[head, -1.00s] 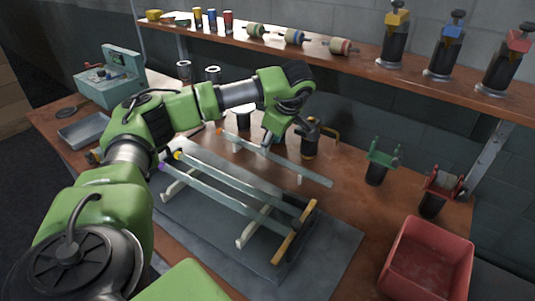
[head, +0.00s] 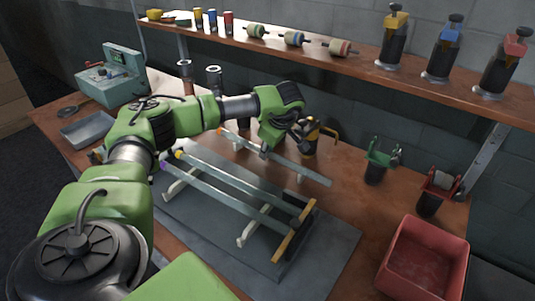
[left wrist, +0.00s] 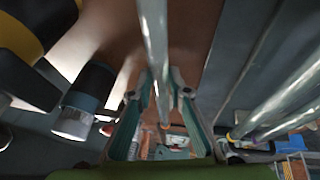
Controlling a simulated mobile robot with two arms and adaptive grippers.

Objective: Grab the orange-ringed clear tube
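The orange-ringed clear tube (head: 300,169) lies behind the other two tubes on small white supports, its orange ring at the left end. In the left wrist view the tube (left wrist: 154,35) runs lengthwise between the fingers. My left gripper (head: 266,153) is above the tube's middle, pointing down. In the left wrist view its fingers (left wrist: 161,82) stand apart on either side of the tube, with gaps visible. Contact with the tube cannot be told. A yellow-ringed tube (head: 235,184) and a purple-ringed tube (head: 215,201) lie in front on a rack. My right gripper is not in view.
A black and yellow tool (head: 311,137) stands just behind the tube, close to my left gripper. Green (head: 379,158) and red (head: 435,193) holders and a red bin (head: 425,262) are at the right. A shelf (head: 360,66) runs along the back.

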